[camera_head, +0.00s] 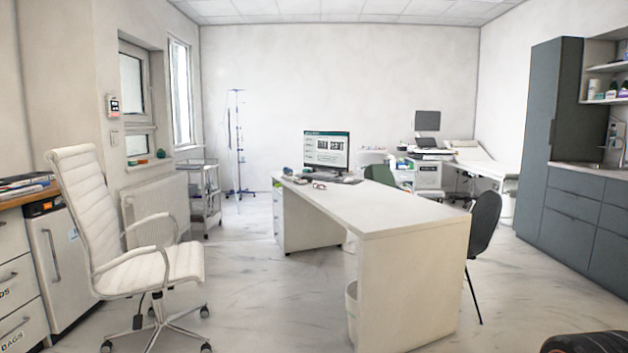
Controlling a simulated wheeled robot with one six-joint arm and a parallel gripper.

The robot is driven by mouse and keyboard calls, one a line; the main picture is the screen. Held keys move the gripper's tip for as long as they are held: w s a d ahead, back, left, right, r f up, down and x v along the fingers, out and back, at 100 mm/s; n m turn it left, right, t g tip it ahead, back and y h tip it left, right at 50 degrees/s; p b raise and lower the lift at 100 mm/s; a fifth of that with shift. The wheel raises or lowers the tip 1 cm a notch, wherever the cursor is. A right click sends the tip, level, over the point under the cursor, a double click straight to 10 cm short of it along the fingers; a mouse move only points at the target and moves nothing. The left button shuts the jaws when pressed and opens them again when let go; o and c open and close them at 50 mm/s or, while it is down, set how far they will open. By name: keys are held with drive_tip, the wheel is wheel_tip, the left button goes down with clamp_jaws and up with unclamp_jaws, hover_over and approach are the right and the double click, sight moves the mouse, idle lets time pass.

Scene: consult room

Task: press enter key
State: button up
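A monitor (326,150) with a lit screen stands at the far end of the white desk (400,208) in the middle of the room. Small dark items lie on the desk around its base. My gripper is not in this view.
A white office chair (135,230) stands at the left, in front of a radiator. A dark chair (485,225) is at the desk's right side. Dark cabinets (575,150) line the right wall. Open floor (240,260) lies between the white chair and the desk.

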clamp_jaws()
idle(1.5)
